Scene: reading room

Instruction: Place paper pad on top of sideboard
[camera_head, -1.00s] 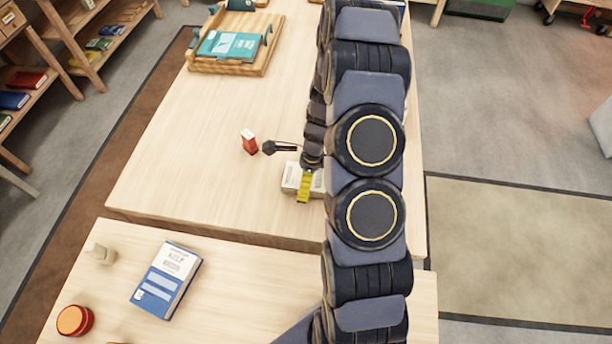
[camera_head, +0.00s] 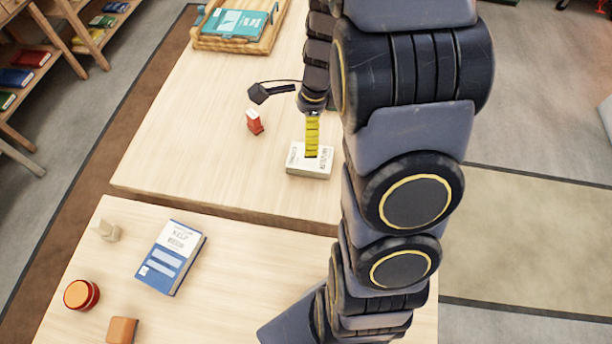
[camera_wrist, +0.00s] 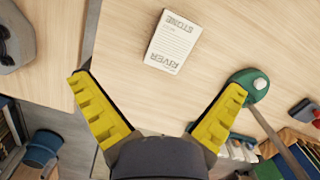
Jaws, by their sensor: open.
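A white paper pad (camera_head: 296,162) with printed lettering lies flat on a pale wooden top (camera_head: 200,150); I cannot tell whether this piece of furniture is the sideboard. The pad also shows in the wrist view (camera_wrist: 173,42), at the upper middle. My gripper (camera_head: 312,155) has yellow fingers and hangs over the pad, covering part of it in the head view. In the wrist view my gripper (camera_wrist: 158,85) is open with nothing between its fingers. The pad lies beyond the fingertips there, apart from them.
A small red and white box (camera_head: 254,122) stands left of the pad. A wooden tray (camera_head: 262,46) with a teal book is farther back. A nearer wooden top (camera_head: 230,270) holds a blue book (camera_head: 172,257) and an orange-red round tin (camera_head: 81,295). Bare wood lies left of the pad.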

